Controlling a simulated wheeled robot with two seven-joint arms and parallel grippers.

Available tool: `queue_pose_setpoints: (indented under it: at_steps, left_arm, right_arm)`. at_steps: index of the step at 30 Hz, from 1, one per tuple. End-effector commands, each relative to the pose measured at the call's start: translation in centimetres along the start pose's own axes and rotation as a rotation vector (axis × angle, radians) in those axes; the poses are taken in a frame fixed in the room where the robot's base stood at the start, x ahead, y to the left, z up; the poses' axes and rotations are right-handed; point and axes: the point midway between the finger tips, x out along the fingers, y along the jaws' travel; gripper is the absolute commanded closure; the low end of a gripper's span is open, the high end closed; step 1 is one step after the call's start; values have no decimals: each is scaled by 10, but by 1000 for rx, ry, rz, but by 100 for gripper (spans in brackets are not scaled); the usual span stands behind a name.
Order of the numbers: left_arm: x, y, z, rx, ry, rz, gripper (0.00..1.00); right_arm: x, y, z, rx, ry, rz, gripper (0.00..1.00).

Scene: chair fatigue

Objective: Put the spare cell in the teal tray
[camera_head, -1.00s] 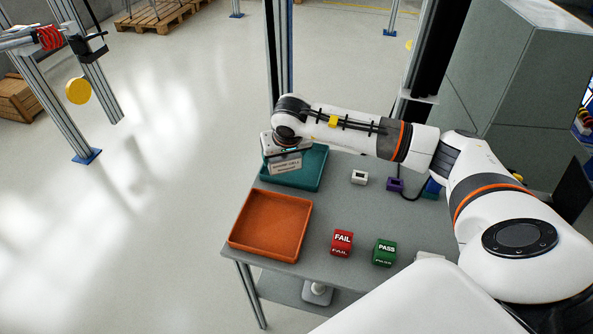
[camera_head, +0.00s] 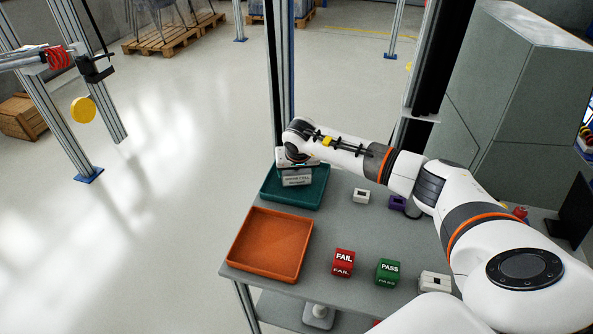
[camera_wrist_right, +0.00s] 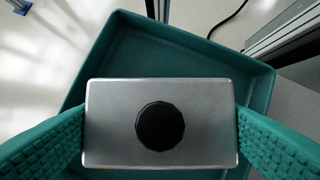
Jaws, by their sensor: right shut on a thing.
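The spare cell, a grey metal box with a dark round knob (camera_wrist_right: 160,127), sits between the teal pads of my right gripper (camera_wrist_right: 160,140), which is shut on its two short sides. In the head view the labelled cell (camera_head: 296,179) hangs under my right wrist, over the teal tray (camera_head: 285,199). The tray's rim and floor also show around the cell in the wrist view (camera_wrist_right: 190,45). I cannot tell whether the cell touches the tray floor. My right fingers are mostly hidden in the head view. My left gripper is not in view.
An empty orange tray (camera_head: 268,243) lies in front of the teal tray. A red FAIL block (camera_head: 343,262), a green PASS block (camera_head: 388,272), a white block (camera_head: 361,196) and a purple block (camera_head: 397,203) stand on the grey table (camera_head: 330,225). A metal post rises behind the teal tray.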

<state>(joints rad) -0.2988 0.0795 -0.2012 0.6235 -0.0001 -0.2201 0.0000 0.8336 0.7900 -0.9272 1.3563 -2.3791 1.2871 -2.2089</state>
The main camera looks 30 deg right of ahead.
Motion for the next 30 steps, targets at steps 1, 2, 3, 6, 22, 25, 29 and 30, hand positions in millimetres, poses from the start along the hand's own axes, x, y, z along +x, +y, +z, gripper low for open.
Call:
queue_pose_setpoints:
  at_steps: [1,2,3,6,22,25,29,30]
  left_arm:
    - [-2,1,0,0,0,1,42]
    - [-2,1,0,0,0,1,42]
    - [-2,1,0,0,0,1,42]
    - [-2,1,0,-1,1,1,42]
    - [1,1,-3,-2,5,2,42]
    - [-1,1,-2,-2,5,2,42]
    - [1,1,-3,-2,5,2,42]
    - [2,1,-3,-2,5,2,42]
  right_arm:
    - [4,0,-1,1,-2,1,64]
    - [5,0,-1,1,-3,1,64]
    - [7,0,-2,1,-4,1,64]
    - [7,0,-2,1,-5,1,64]
    - [9,0,-4,0,-1,-1,1]
    - [8,0,-3,0,-1,0,1]
    - [-2,0,-2,0,-5,1,1]
    - [-8,0,-2,0,-4,1,1]
